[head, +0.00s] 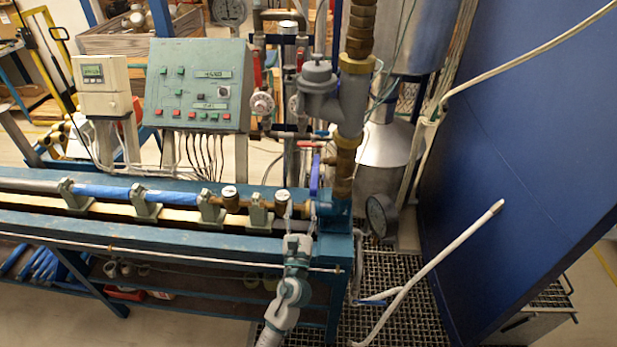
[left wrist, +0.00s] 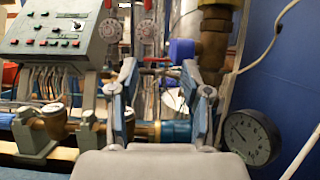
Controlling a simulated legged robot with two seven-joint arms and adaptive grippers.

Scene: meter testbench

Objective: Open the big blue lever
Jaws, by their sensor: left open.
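The big blue lever (head: 315,174) stands upright beside the brass and grey vertical pipe, at the right end of the bench. In the left wrist view, the blue lever (left wrist: 182,49) shows beyond the fingers, near the right fingertip. My left gripper (head: 297,211) is over the right end of the bench, in front of and below the lever. In the left wrist view, the fingers of my left gripper (left wrist: 160,70) are apart with nothing held between them. The lever's lower part is partly hidden in the wrist view. My right gripper is not in view.
A green control panel (head: 198,86) stands behind the bench. Brass fittings and clamps (head: 210,207) line the bench top to the left. A round gauge (head: 381,216) is to the right, before a large blue panel (head: 520,150). A white bent pipe (head: 440,262) rises over the floor grating.

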